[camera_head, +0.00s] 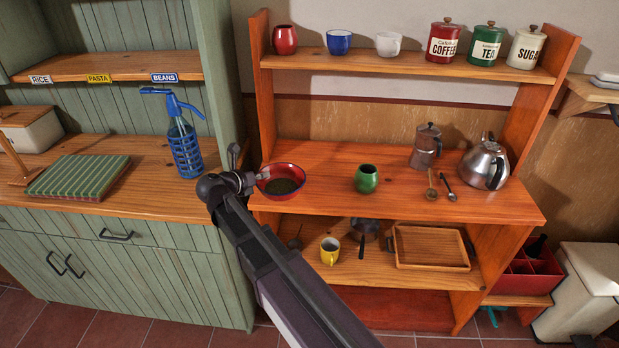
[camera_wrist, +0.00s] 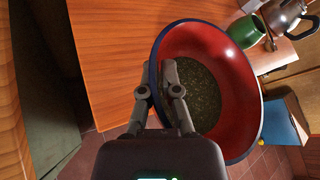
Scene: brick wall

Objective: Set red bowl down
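The red bowl (camera_head: 281,189) has a dark blue rim and holds dark green, leaf-like bits. It is at the left end of the wooden unit's middle shelf (camera_head: 420,205) and looks about level. I cannot tell whether its base touches the shelf. My gripper (camera_head: 259,179) is at the bowl's left side. In the wrist view, my gripper (camera_wrist: 158,90) has one finger inside and one outside the red bowl (camera_wrist: 232,75), pinching its rim. The bowl's underside is hidden.
A green cup (camera_head: 366,180) stands right of the bowl, with a moka pot (camera_head: 426,147), spoons and a kettle (camera_head: 484,165) farther right. The green cabinet (camera_head: 130,260) is close on the left. Bare shelf lies around the green cup.

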